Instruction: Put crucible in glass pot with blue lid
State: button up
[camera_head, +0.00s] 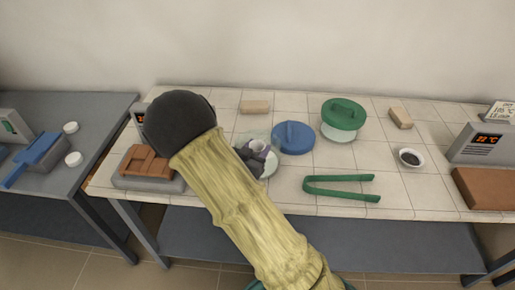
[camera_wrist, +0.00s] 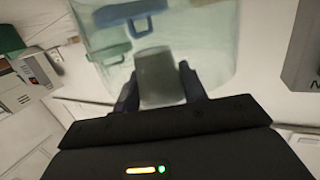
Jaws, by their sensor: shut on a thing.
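The crucible (camera_head: 258,146) is a small pale cup, held between the two dark fingers of my gripper (camera_head: 253,158). In the wrist view the crucible (camera_wrist: 160,76) looks grey, with my gripper (camera_wrist: 160,90) shut on its sides. The open glass pot (camera_wrist: 216,42) is clear and fills the space beyond the crucible. In the head view the pot is faint and partly hidden by my gripper and arm. I cannot tell whether the crucible is above the rim or inside. The blue lid (camera_head: 293,138) lies on the table just right of the pot.
A glass pot with a green lid (camera_head: 343,115) stands behind right. Green tongs (camera_head: 341,188) lie in front. A small bowl of dark material (camera_head: 411,158), a furnace (camera_head: 484,144) and tan blocks (camera_head: 400,117) are at right. A brown block (camera_head: 146,162) is left of my arm.

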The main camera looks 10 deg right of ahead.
jog(key=shift+s+f, duration=0.1)
jog(key=shift+f, duration=0.2)
jog(key=o, duration=1)
jog(key=shift+f, duration=0.15)
jog(key=shift+c, duration=0.2)
jog(key=shift+s+d+r+p, duration=0.15)
jog(key=shift+r+p, duration=0.2)
jog(key=shift+r, duration=0.2)
jog(key=shift+s+a+r, duration=0.1)
jog(key=shift+s+a, duration=0.05)
jog(key=shift+a, duration=0.15)
jog(key=v, duration=1.1)
jog(key=shift+a+r, duration=0.2)
jog(key=shift+r, duration=0.1)
